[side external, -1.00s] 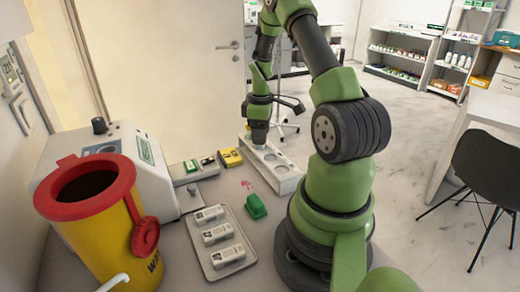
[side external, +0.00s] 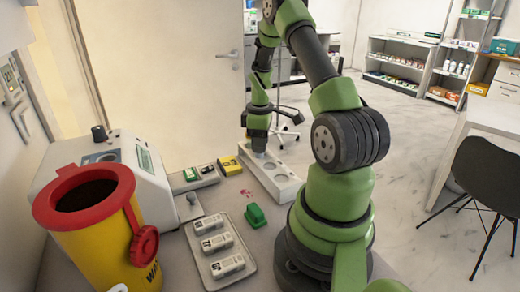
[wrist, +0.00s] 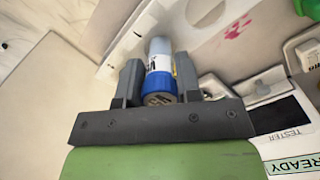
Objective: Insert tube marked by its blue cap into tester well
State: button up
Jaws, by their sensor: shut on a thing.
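My gripper (side external: 258,150) is shut on the tube, over the far end of the white rack (side external: 289,190) in the side view. In the wrist view, the tube's blue cap (wrist: 158,84) and pale body (wrist: 160,50) sit between the two fingers of my gripper (wrist: 158,70), cap toward the camera. I cannot tell if its lower end is inside a rack hole or above it. The white tester (side external: 122,146) stands at the left, partly behind the bin; its labelled front (wrist: 284,141) with "TESTER" and "READY" shows in the wrist view.
A yellow bin (side external: 88,246) with red rim stands front left. A grey tray (side external: 241,257) holds white cassettes. A green object (side external: 255,215), a yellow box (side external: 230,165) and a small device strip (side external: 196,180) lie between tester and rack. Reddish marks spot the bench.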

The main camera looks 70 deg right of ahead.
jog(key=r, duration=0.8)
jog(key=shift+w, duration=0.35)
jog(key=w+a+r+n, duration=0.4)
jog(key=w+a, duration=0.3)
jog(key=w, duration=0.4)
jog(key=w+a+r+n, duration=0.2)
jog(key=w+a, duration=0.2)
jog(key=a, duration=0.7)
jog(key=w+a+r+n, duration=0.3)
jog(key=w+a, duration=0.1)
jog(key=a, duration=0.7)
jog(key=shift+w+a+r, duration=0.15)
jog(key=shift+a+r, duration=0.15)
jog(key=shift+a, duration=0.05)
jog(key=shift+f, duration=0.25)
jog(key=shift+f, duration=2.35)
